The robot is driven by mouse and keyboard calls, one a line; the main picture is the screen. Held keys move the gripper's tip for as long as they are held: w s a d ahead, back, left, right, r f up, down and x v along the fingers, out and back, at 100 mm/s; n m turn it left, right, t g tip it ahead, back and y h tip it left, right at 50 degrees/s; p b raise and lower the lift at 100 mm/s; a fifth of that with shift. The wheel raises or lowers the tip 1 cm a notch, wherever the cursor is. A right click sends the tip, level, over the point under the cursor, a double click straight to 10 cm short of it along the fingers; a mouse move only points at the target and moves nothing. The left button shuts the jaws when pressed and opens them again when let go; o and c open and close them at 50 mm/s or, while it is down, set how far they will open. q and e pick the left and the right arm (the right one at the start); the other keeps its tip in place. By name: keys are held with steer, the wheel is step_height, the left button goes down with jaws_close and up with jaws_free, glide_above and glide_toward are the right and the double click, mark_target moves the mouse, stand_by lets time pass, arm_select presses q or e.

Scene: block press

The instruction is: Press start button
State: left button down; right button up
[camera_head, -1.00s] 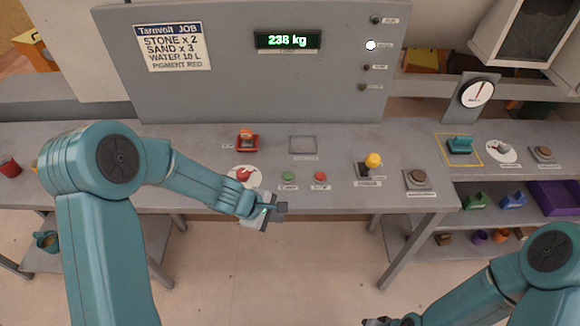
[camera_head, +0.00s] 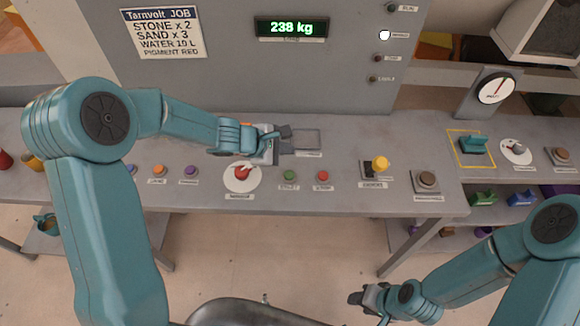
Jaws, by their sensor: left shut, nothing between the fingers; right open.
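The green button (camera_head: 290,175) sits on the front part of the grey console (camera_head: 340,195), with a small label below it that is too blurred to read surely. A red button (camera_head: 322,175) is just to its right. My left gripper (camera_head: 284,142) is shut and empty, over the console behind the green button and apart from it in the picture. It partly hides a red-orange part behind it. My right gripper (camera_head: 366,300) is open and empty, low in the view in front of the console.
A red knob on a white dial (camera_head: 242,177) is left of the green button. A yellow-topped lever (camera_head: 380,164) and a brown button (camera_head: 426,181) are to the right. A display (camera_head: 291,28) reads 238 kg.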

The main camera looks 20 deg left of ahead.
arm_select(q)
steer(key=shift+d+r, duration=0.15)
steer(key=shift+r, duration=0.1)
arm_select(e)
steer(key=shift+w+d, duration=0.1)
steer(key=shift+w, duration=0.15)
arm_select(q)
steer(key=b, duration=0.7)
glide_above(287, 177)
step_height(287, 177, down, 8)
steer(key=shift+w+f, duration=0.1)
steer(key=shift+f+b, duration=0.4)
steer(key=shift+b, duration=0.05)
arm_select(e)
step_height(287, 177, down, 8)
steer(key=shift+s, duration=0.15)
arm_select(q)
steer(key=shift+f, duration=0.1)
stand_by(0.6)
